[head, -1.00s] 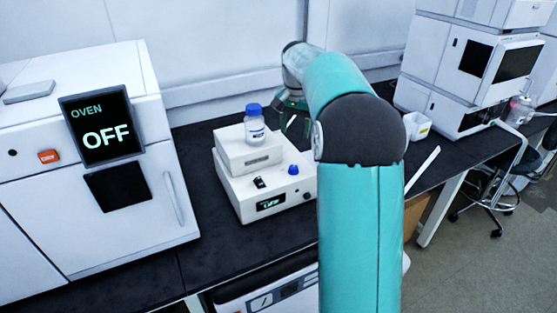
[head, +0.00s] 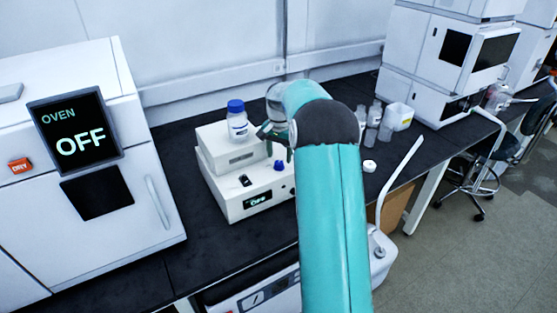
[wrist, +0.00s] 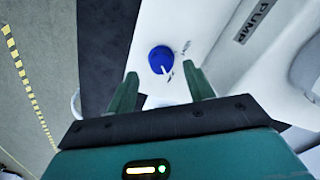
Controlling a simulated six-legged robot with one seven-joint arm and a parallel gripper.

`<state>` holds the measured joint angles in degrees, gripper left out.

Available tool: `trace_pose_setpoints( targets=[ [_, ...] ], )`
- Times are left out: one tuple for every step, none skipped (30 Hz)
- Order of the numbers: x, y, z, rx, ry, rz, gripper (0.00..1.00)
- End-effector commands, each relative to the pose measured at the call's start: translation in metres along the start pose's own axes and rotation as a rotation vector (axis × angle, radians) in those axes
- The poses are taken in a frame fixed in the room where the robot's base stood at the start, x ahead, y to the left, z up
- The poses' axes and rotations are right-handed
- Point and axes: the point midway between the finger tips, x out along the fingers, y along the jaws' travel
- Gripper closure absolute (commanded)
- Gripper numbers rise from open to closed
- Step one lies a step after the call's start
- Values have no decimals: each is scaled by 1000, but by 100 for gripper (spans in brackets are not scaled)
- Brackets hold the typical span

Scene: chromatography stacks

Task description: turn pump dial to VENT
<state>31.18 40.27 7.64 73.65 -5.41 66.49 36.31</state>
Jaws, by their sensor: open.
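The pump is a white two-tier box (head: 226,178) on the black bench in the head view, with a small lit display (head: 257,200) that seems to read OFF. Its blue dial (head: 279,165) is on the right of the lower tier's top. In the wrist view the blue dial (wrist: 160,59) shows a pale pointer mark, near the printed word PUMP (wrist: 255,20). My gripper (wrist: 161,74) is open, its two green fingers apart, with the dial just beyond and between the tips, not gripped. In the head view my gripper (head: 268,133) is partly hidden by my arm.
A blue-capped bottle (head: 237,121) stands on the pump's upper tier. A black rocker switch (head: 245,180) is left of the dial. The oven (head: 140,90) stands at left. Small vials (head: 372,125) and a white container (head: 398,117) are to the right. Bare bench lies before the pump.

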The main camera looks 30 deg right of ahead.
Motion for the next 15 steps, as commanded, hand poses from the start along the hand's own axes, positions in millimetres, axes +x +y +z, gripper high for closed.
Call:
trace_pose_setpoints(
  targets=[
    [9,0,0,0,-1,0,48],
    [13,-1,0,-1,-2,0,48],
    [18,-1,0,-1,-2,0,48],
    [22,-2,0,-2,-1,-1,48],
    [24,-2,0,-2,-1,-1,48],
    [27,-2,0,-2,-1,-1,48],
    [28,-3,0,-3,-1,-1,48],
    [30,-3,0,-3,-1,-1,48],
    [31,-4,0,-3,0,-1,48],
    [31,-4,0,-3,0,-1,48],
    [31,-4,-1,-3,0,-1,48],
    [31,-4,-1,-3,1,-2,48],
    [31,-4,-1,-3,1,-2,48],
    [31,-4,-1,-3,1,-1,48],
    [31,-4,-1,-3,1,-1,48]
  ],
)
